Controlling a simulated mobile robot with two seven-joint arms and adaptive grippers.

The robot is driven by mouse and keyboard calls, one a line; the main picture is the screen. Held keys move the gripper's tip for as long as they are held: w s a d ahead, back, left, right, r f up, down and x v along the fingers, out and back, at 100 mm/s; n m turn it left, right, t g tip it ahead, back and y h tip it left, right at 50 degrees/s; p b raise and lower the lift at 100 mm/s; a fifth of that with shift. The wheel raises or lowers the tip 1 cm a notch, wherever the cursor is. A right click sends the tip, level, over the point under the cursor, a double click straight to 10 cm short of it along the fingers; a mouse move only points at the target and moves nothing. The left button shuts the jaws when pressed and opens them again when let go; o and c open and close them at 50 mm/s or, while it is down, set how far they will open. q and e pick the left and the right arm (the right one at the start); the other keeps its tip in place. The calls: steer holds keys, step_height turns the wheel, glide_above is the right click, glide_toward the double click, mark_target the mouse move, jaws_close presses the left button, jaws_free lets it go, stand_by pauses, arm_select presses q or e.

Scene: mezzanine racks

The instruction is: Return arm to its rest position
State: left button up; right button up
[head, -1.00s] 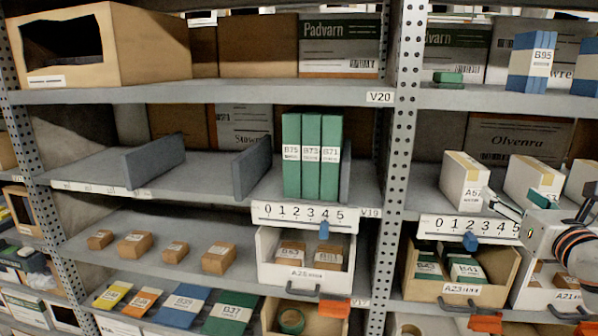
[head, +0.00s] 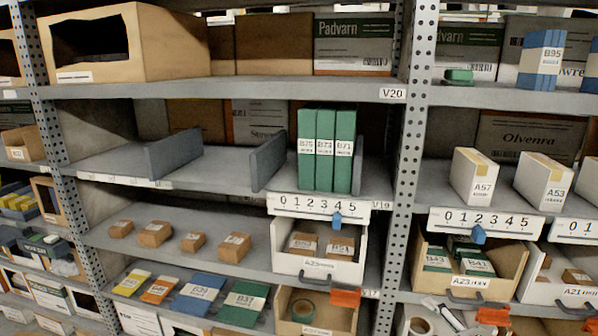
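My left gripper and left arm are not in view.
The white box A57 (head: 472,177) and white box A53 (head: 543,182) stand on the right shelf. Open bin A23 (head: 478,283) sits below. A perforated rack post (head: 409,150) divides the bays. Green boxes (head: 325,150) stand upright in the middle bay.

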steer(key=s+a+f+m+g, duration=0.1)
steer(key=s+a+f+m, duration=0.3)
steer(key=s+f+m, duration=0.5)
steer(key=s+a+f+m+g, duration=0.2)
steer(key=s+a+f+m, duration=0.3)
steer(key=s+f, duration=0.9)
step_height(320, 180, down, 3)
steer(key=m, duration=0.3)
steer(key=shift+s+m, duration=0.15)
steer(key=shift+m, duration=0.25)
steer(key=shift+a, duration=0.1)
